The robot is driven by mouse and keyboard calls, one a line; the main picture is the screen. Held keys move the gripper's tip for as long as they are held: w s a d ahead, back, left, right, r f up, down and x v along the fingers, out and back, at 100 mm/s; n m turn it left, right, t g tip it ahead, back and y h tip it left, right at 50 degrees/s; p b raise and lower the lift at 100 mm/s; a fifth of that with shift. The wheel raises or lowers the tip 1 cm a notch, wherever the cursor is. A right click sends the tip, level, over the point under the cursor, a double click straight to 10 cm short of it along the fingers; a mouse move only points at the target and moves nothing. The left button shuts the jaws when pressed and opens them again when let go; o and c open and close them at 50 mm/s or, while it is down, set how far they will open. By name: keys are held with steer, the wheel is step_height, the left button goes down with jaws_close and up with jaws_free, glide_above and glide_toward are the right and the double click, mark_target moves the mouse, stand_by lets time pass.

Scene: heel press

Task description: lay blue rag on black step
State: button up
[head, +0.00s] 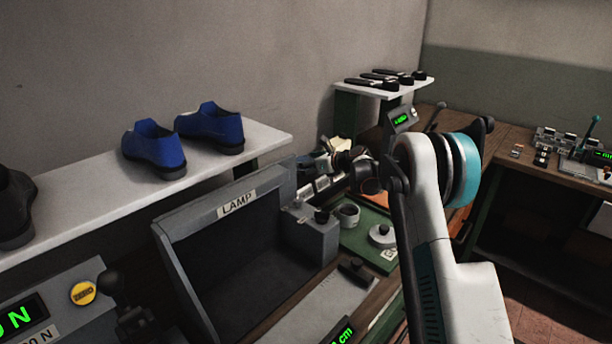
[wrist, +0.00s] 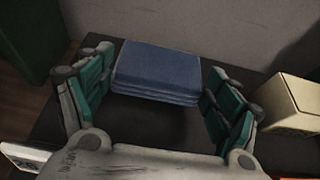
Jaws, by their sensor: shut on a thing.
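The blue rag (wrist: 157,70) is a folded, layered block in the wrist view, between the two green-padded fingers of my gripper (wrist: 162,74). My gripper is shut on it. A dark flat surface (wrist: 150,122) lies under and around the rag; I cannot tell for sure whether it is the black step, or whether the rag touches it. In the head view my gripper (head: 322,164) is behind the right end of the lamp box, partly hidden by my own arm.
A cream box (wrist: 297,104) stands close to the right finger in the wrist view. Blue shoes (head: 212,124) sit on a white shelf (head: 262,143).

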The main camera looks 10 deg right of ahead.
step_height(320, 180, down, 4)
steer(key=shift+r+b, duration=0.1)
steer(key=shift+b, duration=0.45)
steer(key=o, duration=0.9)
